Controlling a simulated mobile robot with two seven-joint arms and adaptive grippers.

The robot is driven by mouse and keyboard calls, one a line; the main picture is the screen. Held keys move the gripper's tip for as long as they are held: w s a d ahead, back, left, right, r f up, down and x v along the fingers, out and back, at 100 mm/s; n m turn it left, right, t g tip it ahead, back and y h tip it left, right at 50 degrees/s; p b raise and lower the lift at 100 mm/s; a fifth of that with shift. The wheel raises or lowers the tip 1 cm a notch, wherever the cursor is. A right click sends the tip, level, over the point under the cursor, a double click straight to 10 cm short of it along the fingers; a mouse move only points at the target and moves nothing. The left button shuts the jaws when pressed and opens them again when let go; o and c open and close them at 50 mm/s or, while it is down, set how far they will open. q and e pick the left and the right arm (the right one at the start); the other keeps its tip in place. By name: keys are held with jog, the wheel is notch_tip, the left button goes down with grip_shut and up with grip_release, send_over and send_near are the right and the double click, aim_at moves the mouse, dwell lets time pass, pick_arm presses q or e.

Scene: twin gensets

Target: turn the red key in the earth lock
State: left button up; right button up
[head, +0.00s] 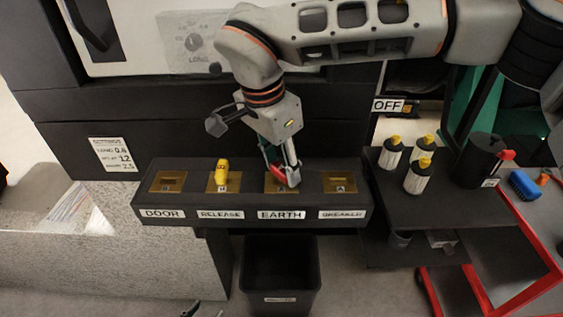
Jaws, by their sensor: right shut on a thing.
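The earth lock (269,186) is a brass plate on the dark key box, third from the left, above the label EARTH. My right gripper (286,178) points down at this lock and is shut on the red key (271,168). Only a small red part of the key shows beside the fingers; its seat in the lock is hidden. My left gripper (205,311) shows only as two dark tips, set apart, at the bottom edge; it appears open and empty.
A yellow key (222,171) stands in the RELEASE lock. The DOOR (169,182) and BREAKER (340,183) locks hold no visible key. A black bin (281,265) stands below. Bottles (418,175) and a dark canister (480,160) stand on a shelf at right.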

jog(key=m+g, duration=0.1)
jog(key=m, duration=0.3)
jog(key=shift+m+h, duration=0.3)
jog(key=shift+m, duration=0.1)
jog(key=m, duration=0.3)
jog(key=shift+s+m+g+p, duration=0.1)
jog(key=shift+m+g+p, duration=0.25)
jog(key=shift+m+g, duration=0.05)
jog(key=o, duration=1.3)
jog(key=shift+r, duration=0.1)
